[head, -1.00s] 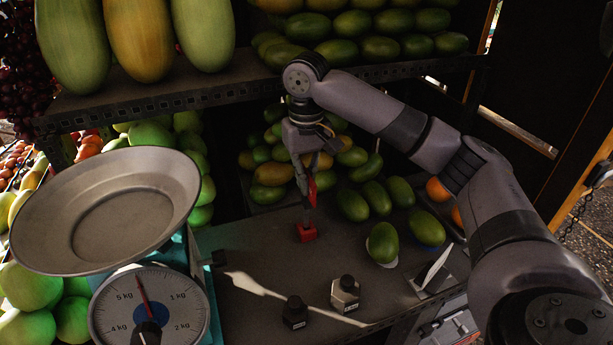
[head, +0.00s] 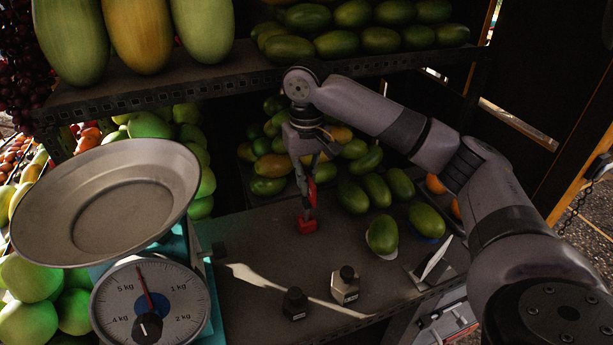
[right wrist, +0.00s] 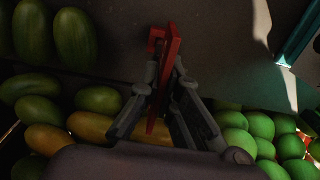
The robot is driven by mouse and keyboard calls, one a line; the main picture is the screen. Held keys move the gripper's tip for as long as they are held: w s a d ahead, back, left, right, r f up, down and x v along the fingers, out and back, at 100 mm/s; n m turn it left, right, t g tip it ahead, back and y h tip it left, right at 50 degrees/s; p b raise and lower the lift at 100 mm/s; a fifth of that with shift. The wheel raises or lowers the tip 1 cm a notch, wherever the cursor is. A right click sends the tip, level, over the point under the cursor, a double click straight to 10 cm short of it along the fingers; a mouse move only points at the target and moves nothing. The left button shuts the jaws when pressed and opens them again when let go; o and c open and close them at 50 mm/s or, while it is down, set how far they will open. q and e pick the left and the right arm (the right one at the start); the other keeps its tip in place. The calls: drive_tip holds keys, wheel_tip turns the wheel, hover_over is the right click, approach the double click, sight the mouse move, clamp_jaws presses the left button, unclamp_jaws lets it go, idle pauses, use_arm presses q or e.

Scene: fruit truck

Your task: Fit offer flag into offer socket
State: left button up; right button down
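The red offer flag (head: 312,190) is upright between the fingers of my right gripper (head: 307,205). In the right wrist view the flag (right wrist: 166,70) shows as a thin red plate between the two finger pads of the gripper (right wrist: 163,85). A small red block (head: 307,226), which looks like the offer socket, sits on the dark counter right below the fingertips. It also shows beside the flag's far end in the right wrist view (right wrist: 155,37). I cannot tell whether the flag's lower end is inside it. My left gripper is out of view.
A scale with a metal pan (head: 110,200) stands to the left. Green mangoes (head: 382,235) lie right of the block, with more behind. A shelf (head: 250,85) runs above.

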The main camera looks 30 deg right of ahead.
drive_tip(key=shift+f, duration=0.2)
drive_tip(key=c, duration=1.7)
unclamp_jaws()
wheel_tip(320, 180, up, 12)
drive_tip(key=shift+f, duration=0.1)
